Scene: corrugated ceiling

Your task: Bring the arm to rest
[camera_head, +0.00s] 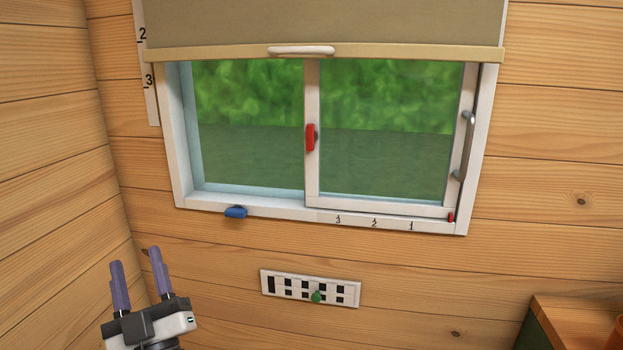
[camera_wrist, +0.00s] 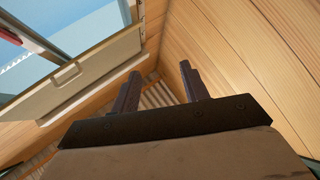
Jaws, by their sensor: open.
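My gripper (camera_head: 136,268) is at the lower left of the head view, with its two purple-grey fingers pointing up. The fingers are apart with nothing between them. It is below and left of the window, in front of the wood wall near the corner. In the wrist view my gripper (camera_wrist: 160,84) shows two dark fingers spread apart and empty, aimed toward the corrugated ceiling (camera_wrist: 158,96) and the plank walls. The rest of my arm is out of the head view.
A white-framed window (camera_head: 390,208) has a red handle (camera_head: 310,137), a blue knob (camera_head: 236,212) and a partly lowered blind (camera_head: 330,22). A slotted white panel (camera_head: 353,294) with a green knob (camera_head: 316,297) is below. A wooden surface (camera_head: 570,315) stands at lower right.

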